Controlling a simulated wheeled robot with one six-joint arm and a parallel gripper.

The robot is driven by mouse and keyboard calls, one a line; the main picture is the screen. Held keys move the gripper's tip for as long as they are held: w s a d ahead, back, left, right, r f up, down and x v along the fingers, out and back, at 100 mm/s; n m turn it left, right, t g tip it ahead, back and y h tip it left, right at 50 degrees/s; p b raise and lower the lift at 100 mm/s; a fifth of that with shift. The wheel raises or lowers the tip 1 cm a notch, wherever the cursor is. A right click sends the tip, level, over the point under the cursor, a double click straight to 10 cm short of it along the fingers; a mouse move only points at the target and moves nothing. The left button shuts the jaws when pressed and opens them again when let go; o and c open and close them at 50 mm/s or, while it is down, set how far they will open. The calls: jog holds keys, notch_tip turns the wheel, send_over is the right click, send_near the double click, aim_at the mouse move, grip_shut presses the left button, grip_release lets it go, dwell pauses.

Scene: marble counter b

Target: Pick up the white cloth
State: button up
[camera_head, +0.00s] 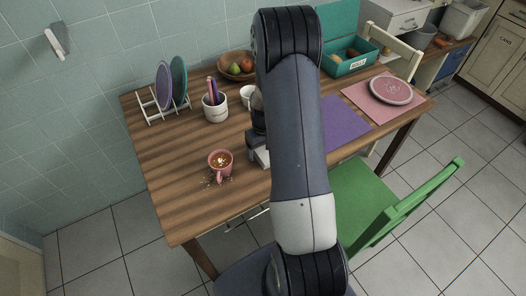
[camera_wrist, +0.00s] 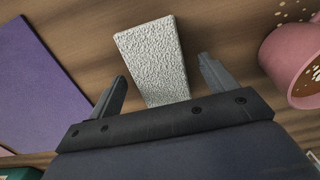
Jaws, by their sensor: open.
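The white cloth (camera_wrist: 152,50) shows in the wrist view as a textured, folded rectangular block lying on the brown wooden table. In the head view only a pale edge of it (camera_head: 262,158) shows beside my arm; the rest is hidden. My gripper (camera_wrist: 162,72) is open, with one finger to each side of the cloth's near part and a gap on both sides. The lower end of the cloth is hidden behind the gripper body. In the head view the gripper is mostly hidden behind my arm.
A pink mug (camera_head: 220,163) with a brown drink and scattered crumbs stands left of the cloth. A purple mat (camera_head: 345,120) lies to the right. Behind are a utensil cup (camera_head: 215,107), a plate rack (camera_head: 152,108) and a fruit bowl (camera_head: 236,66). A green chair (camera_head: 372,205) stands at the front right.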

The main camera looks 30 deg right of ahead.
aim_at(264, 151)
jog(key=c, duration=1.1)
notch_tip(264, 151, up, 10)
jog(key=shift+r+b, duration=0.1)
jog(key=shift+b, duration=0.3)
jog(key=o, duration=0.5)
jog(key=shift+c, duration=0.2)
jog(key=c, duration=0.3)
jog(key=shift+s, duration=0.1)
